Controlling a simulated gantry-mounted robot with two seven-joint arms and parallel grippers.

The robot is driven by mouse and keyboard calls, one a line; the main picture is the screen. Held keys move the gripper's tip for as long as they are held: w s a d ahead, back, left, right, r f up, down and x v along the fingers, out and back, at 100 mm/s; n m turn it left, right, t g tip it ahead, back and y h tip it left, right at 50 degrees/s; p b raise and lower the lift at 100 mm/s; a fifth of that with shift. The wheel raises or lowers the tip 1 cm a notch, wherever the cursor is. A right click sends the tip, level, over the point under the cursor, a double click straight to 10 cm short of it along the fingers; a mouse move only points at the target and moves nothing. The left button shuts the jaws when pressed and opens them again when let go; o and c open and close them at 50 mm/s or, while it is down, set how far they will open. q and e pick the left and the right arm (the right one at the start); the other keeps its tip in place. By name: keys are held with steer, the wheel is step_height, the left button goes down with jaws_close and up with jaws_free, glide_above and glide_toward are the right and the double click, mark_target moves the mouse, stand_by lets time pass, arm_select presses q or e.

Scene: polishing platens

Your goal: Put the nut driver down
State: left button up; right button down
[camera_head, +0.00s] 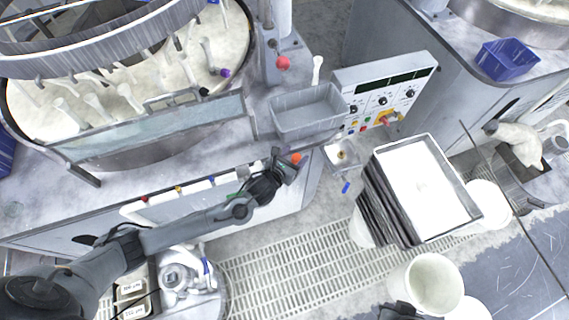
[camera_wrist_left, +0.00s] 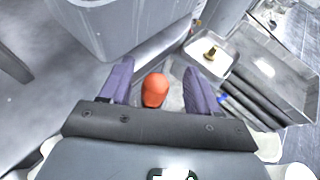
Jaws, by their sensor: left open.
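My left gripper (camera_head: 284,166) is at the front edge of the left polishing machine, below the grey bin. In the left wrist view its two purple-grey fingers (camera_wrist_left: 152,88) are apart. A rounded orange-red thing (camera_wrist_left: 154,90) shows between them, with gaps on both sides. It also shows just past the fingertips in the head view (camera_head: 296,158). It looks like the end of the nut driver's handle, but its shaft is hidden and I cannot be sure. A dark part at the bottom edge of the head view looks like my right gripper (camera_head: 402,311); its fingers cannot be made out.
The grey bin (camera_head: 305,113) stands on the machine's edge, close above my left gripper. A small white tray (camera_head: 330,150) holds a brass-coloured piece (camera_head: 342,155). A blue thing (camera_head: 346,187) is below it. Stacked dark trays (camera_head: 384,211) and a white bucket (camera_head: 428,276) stand right.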

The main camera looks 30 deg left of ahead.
arm_select(q)
steer(key=shift+s+r, duration=0.15)
steer(key=shift+r, duration=0.3)
steer(key=s+a+r+n+g, duration=0.1)
steer(key=s+n+g, duration=0.2)
steer(key=s+n, duration=0.6)
steer(key=s+a+r+n+g, duration=0.1)
steer(key=s+n+g, duration=0.2)
steer(key=s+n, duration=0.7)
steer(key=s+a+r+n+g+y, duration=0.1)
steer(key=s+n+g, duration=0.3)
steer(key=s+n, duration=0.6)
steer(key=r+n, duration=0.1)
steer(key=n, duration=0.5)
steer(key=shift+s+a, duration=0.15)
steer(key=shift+a, duration=0.25)
stand_by(0.6)
